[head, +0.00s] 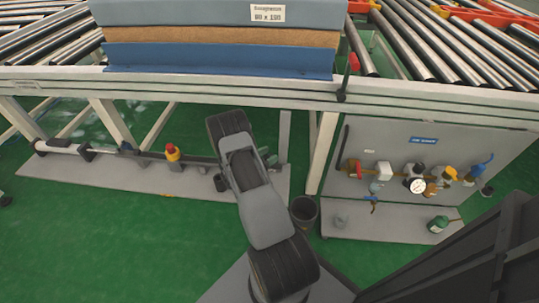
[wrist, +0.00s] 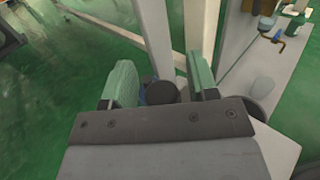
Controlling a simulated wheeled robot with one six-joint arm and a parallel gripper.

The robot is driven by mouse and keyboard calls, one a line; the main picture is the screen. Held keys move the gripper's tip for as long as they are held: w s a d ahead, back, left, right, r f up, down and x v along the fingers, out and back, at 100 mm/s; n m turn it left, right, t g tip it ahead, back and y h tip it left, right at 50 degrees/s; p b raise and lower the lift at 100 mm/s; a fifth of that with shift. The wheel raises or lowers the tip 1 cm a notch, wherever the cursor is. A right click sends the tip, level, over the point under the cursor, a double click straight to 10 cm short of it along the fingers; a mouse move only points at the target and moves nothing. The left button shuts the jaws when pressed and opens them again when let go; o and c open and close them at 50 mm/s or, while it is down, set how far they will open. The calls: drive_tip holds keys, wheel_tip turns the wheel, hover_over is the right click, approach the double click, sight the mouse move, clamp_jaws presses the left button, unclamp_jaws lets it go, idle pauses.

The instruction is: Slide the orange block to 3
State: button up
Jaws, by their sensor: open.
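No block that I can clearly call orange shows, and no number 3 is readable. In the head view a grey rail (head: 105,153) runs along a low grey board, with a red-and-yellow knob-like piece (head: 172,152) standing on it; I cannot tell whether this is the block. My arm hides the rail's right end. My gripper (wrist: 160,75) is open in the wrist view, its two green fingers apart. A dark round piece (wrist: 161,92) shows between the fingers, with something bluish beside it. I cannot tell whether the fingers touch it.
A grey panel with valves and a gauge (head: 417,185) stands to the right. A dark bin (head: 304,212) sits close to my arm. White legs (head: 322,150) stand behind. Green floor (head: 100,240) is open at lower left.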

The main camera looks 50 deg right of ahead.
drive_tip(key=w+a+p, duration=0.2)
drive_tip(key=a, duration=1.1)
drive_tip(key=shift+a, duration=0.1)
drive_tip(key=s+a+r+m+g+y+p, duration=0.1)
drive_tip(key=s+a+r+m+y+p, duration=0.3)
drive_tip(key=r, duration=0.6)
drive_tip(key=w+r+m+g+y+p, duration=0.1)
drive_tip(key=r+m+p, duration=0.1)
drive_tip(key=r+p, duration=0.5)
drive_tip(key=s+a+r+m+y+p, duration=0.2)
drive_tip(key=r+m+y+p, duration=0.1)
drive_tip(key=r, duration=0.9)
drive_tip(key=s+a+r+m+t+y+p, duration=0.2)
drive_tip(key=a+r+y+p, duration=0.1)
drive_tip(key=r, duration=0.6)
drive_tip(key=s+a+r+m+t+y+p, duration=0.2)
drive_tip(key=a+r+p, duration=0.4)
drive_tip(key=r, duration=0.3)
drive_tip(key=s+a+r+m+t+y+p, duration=0.3)
drive_tip(key=a+r+t+y+p, duration=0.1)
drive_tip(key=r, duration=0.5)
drive_tip(key=shift+s+a+y+p, duration=0.3)
drive_tip(key=shift+a+y+p, duration=0.2)
drive_tip(key=shift+a+p, duration=0.3)
drive_tip(key=shift+d, duration=0.1)
